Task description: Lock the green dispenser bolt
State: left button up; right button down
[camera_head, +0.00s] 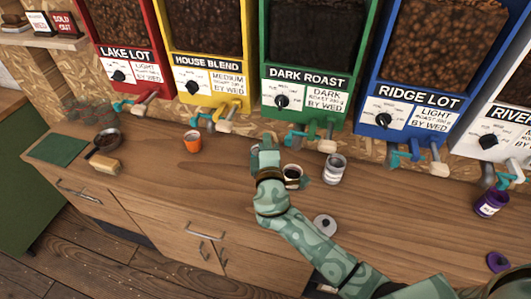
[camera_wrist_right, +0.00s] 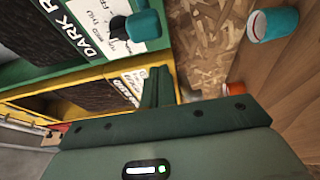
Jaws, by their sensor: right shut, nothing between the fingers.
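The green dispenser (camera_head: 312,100), labelled DARK ROAST, stands in the middle of the row. Under its front are teal and metal spout parts and a beige handle (camera_head: 327,146); I cannot tell the bolt's position. My right gripper (camera_head: 267,142) is shut and empty, just below and left of that spout, fingers pointing up at the dispenser. My left gripper is out of view.
An orange cup (camera_head: 193,142) stands to the left, a round lid (camera_head: 325,224) nearer me. Yellow (camera_head: 206,95) and blue (camera_head: 408,115) dispensers flank the green one.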

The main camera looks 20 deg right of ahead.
jog(key=s+d+p, duration=0.1)
jog(key=s+d, duration=0.1)
jog(key=shift+d, duration=0.4)
jog(key=s+d, duration=0.2)
jog(key=d, duration=0.1)
jog(key=shift+d, duration=0.15)
dwell(0.4)
